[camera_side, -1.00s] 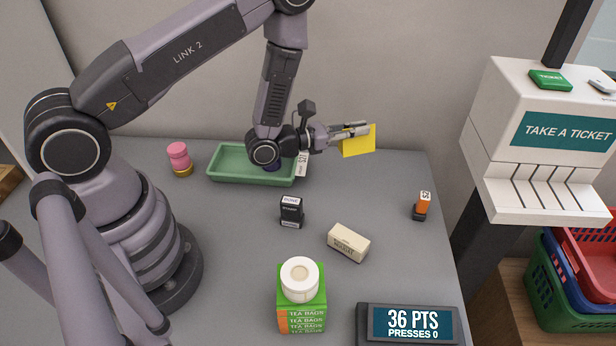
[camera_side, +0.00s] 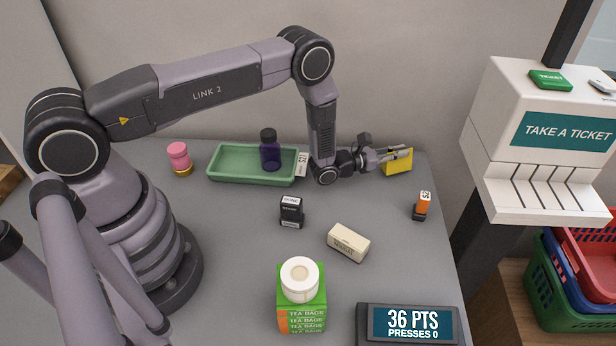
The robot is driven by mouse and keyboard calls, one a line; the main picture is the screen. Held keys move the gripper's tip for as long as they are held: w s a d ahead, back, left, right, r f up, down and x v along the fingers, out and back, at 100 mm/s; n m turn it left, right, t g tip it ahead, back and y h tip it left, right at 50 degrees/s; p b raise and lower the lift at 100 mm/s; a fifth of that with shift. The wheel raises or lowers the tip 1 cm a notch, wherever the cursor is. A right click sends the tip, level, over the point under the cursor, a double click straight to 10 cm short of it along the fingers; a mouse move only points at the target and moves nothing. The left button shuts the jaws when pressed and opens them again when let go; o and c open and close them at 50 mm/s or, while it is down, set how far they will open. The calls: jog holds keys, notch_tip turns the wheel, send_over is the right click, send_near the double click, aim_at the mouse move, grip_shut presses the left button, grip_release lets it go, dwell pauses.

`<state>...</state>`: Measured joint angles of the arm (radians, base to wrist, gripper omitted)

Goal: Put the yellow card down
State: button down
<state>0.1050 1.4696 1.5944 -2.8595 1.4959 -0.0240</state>
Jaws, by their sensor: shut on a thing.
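The yellow card (camera_side: 397,165) is at the back right of the grey counter, near the wall. My gripper (camera_side: 402,152) is shut on it, and the fingers cover its upper part. The card is upright and its lower edge is close to the counter top. I cannot tell whether it touches the counter.
A green tray (camera_side: 225,166) with a dark purple bottle (camera_side: 270,152) stands at the back left.

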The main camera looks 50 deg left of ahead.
jog(key=shift+f, duration=0.6)
jog(key=c, duration=1.2)
grip_release()
jog(key=shift+f, duration=0.1)
jog(key=shift+c, duration=0.2)
